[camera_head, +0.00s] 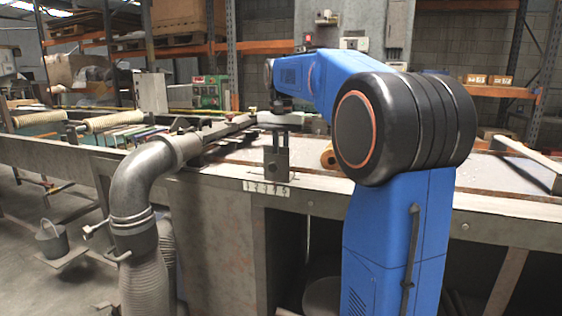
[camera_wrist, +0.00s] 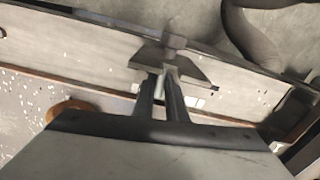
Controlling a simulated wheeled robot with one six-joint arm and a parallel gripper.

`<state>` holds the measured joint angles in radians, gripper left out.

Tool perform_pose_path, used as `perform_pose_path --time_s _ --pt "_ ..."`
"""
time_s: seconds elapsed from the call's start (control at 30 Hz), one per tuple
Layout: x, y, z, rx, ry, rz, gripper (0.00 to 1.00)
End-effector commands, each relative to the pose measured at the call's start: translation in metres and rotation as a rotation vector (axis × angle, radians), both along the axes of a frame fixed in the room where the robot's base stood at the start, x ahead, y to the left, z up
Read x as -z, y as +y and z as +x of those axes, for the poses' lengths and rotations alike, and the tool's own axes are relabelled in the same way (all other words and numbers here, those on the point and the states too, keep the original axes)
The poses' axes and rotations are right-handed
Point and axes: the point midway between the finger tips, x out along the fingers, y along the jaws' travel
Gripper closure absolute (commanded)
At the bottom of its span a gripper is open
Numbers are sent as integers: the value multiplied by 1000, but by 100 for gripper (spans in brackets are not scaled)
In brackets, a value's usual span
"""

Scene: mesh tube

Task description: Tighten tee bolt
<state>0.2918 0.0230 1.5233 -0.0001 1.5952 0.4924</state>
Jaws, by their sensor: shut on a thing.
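In the head view, my gripper (camera_head: 281,107) points down over the front edge of the bench. The gripper is shut on this piece. The fingertips and the exact grip are partly hidden.
A grey elbow pipe (camera_head: 148,165) with a ribbed hose stands left of the clamp. Small handles stick out from its collar. A wooden roll (camera_head: 328,158) lies on the bench to the right. A bucket (camera_head: 51,240) stands at the far left.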

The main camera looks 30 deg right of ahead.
Motion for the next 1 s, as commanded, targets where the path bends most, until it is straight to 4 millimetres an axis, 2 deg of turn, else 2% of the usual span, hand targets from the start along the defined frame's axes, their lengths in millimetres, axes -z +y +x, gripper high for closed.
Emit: perform_pose_path --time_s 0.6,0.63,1.0 --pt "0 0 0 39 1 1 100" --pt "0 0 0 39 1 1 81" --pt "-3 0 0 39 -1 -1 81"
